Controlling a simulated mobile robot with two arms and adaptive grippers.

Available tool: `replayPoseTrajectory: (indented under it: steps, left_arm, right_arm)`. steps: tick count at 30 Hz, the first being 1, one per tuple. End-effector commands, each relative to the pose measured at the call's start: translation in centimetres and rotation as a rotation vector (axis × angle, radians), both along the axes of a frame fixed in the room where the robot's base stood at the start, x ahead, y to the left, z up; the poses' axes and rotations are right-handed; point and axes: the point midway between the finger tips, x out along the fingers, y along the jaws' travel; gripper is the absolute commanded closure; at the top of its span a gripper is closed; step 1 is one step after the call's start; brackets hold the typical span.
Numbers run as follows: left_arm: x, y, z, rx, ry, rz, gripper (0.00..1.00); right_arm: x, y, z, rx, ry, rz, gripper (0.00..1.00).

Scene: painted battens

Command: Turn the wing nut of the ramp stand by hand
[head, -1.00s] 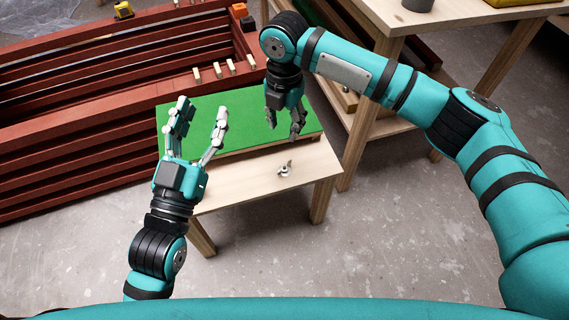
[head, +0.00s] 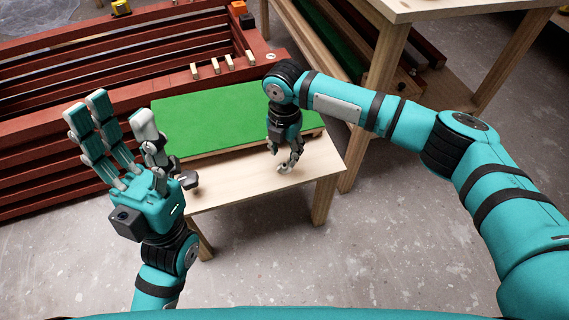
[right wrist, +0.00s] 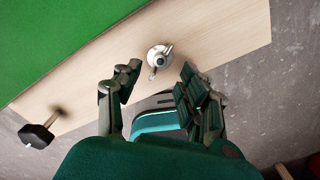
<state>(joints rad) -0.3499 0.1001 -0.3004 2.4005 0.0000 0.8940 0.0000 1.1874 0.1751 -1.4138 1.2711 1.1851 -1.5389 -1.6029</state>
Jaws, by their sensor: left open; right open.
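The ramp stand is a low wooden table (head: 235,189) with a green sloping panel (head: 205,122) along its far side. Its silvery wing nut (right wrist: 158,55) sits on the bare wood in the right wrist view. In the head view my right fingers cover most or all of it. My right gripper (head: 288,167) points down over it, open; in the right wrist view its fingers (right wrist: 160,75) are apart on either side, just short of the nut. I cannot tell whether they touch it. My left gripper (head: 118,118) is open and empty, raised left of the stand.
A black-headed knob (right wrist: 40,133) stands at the other end of the stand. Dark red battens (head: 60,140) fill the left, with several pale pegs (head: 210,68) behind the green panel. A taller wooden table (head: 398,12) stands at the back right. The grey floor (head: 400,260) in front is clear.

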Motion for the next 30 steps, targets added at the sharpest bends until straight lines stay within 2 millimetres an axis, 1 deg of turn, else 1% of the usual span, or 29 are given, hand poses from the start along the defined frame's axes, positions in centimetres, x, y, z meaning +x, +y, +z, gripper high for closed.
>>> replayPoseTrajectory:
  steps: [1,3,7,12,20,27,30]
  left_arm:
    - [0.0,0.0,-0.9,-0.001,-0.003,0.000,0.51]
    - [-0.2,0.1,-1.3,-0.003,-0.010,0.000,0.51]
    - [-0.1,0.0,-1.8,-0.002,-0.007,0.000,0.51]
    - [-0.1,0.0,-2.0,-0.002,-0.006,0.000,0.51]
    - [-0.1,0.0,-2.0,-0.002,-0.005,0.000,0.51]
    - [-0.1,0.0,-2.0,-0.002,-0.005,0.000,0.51]
    - [-0.1,0.0,-2.0,-0.001,-0.004,0.000,0.51]
  right_arm:
    - [-0.1,0.0,-1.6,-0.001,0.003,-0.001,0.58]
    - [-0.1,0.0,-2.7,-0.002,0.002,0.000,0.58]
    - [0.0,0.0,-4.0,0.000,0.001,0.000,0.58]
    - [0.0,0.0,-4.7,-0.001,0.000,0.000,0.58]
    - [0.0,0.0,-4.7,-0.001,0.000,0.000,0.58]
    - [0.0,0.0,-4.7,0.000,0.001,0.000,0.90]
    - [0.0,0.0,-4.7,0.000,0.001,0.000,1.00]
